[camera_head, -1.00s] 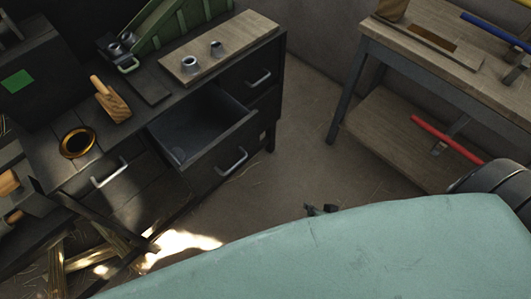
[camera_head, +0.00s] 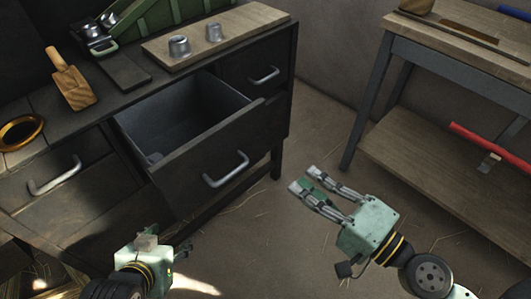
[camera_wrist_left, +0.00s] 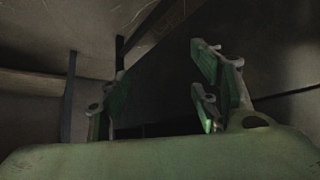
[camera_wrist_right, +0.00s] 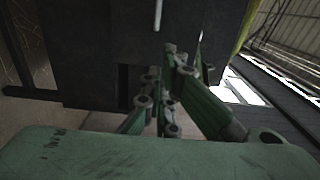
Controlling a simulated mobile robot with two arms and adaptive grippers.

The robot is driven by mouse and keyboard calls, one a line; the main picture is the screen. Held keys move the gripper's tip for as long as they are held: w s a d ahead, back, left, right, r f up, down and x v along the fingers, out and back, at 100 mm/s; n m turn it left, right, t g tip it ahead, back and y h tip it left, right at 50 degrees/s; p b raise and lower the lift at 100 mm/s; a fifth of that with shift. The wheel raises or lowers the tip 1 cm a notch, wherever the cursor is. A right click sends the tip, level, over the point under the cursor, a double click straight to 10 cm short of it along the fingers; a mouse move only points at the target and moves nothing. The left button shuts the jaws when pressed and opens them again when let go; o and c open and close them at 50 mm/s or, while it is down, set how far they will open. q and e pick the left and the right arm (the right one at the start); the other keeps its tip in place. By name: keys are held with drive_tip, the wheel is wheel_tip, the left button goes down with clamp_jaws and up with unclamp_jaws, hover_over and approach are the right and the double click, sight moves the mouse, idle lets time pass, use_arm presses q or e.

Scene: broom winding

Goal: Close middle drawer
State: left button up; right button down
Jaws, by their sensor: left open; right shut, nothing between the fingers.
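The middle drawer (camera_head: 190,165) of the dark cabinet is pulled open, with its empty-looking inside showing and a metal handle (camera_head: 226,170) on its front. My right gripper (camera_head: 303,180) is in front of the cabinet, to the right of the drawer handle and apart from it. Its fingers are shut on nothing; the right wrist view shows them close together (camera_wrist_right: 165,95) before a dark cabinet face. My left gripper (camera_head: 180,246) is low in front of the cabinet, below the drawer, its fingers partly hidden. The left wrist view shows its fingers apart (camera_wrist_left: 160,78) and empty.
Closed drawers with handles lie left (camera_head: 55,176) and right (camera_head: 263,76) of the open one. A workbench (camera_head: 440,45) stands right.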

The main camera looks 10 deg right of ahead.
use_arm(q)
drive_tip(key=s+a+f+g+y+p, duration=0.1)
drive_tip(key=s+g+p, duration=0.1)
drive_tip(key=s, duration=0.3)
drive_tip(key=s+a+f+g+p, duration=0.1)
drive_tip(key=s+a+g+p, duration=0.1)
drive_tip(key=s+g, duration=0.15)
use_arm(e)
drive_tip(key=p, duration=0.1)
approach(249, 139)
drive_tip(key=p+x, duration=0.3)
drive_tip(key=x, duration=0.2)
drive_tip(key=shift+w+a, duration=0.1)
drive_tip(key=shift+w, duration=0.2)
use_arm(q)
drive_tip(key=s+x, duration=0.3)
drive_tip(key=x, duration=1.1)
drive_tip(key=shift+s+f, duration=0.2)
drive_tip(key=shift+f, duration=0.3)
use_arm(e)
drive_tip(key=shift+w+a+f, duration=0.1)
drive_tip(key=shift+w+a, duration=0.35)
drive_tip(key=shift+w, duration=0.1)
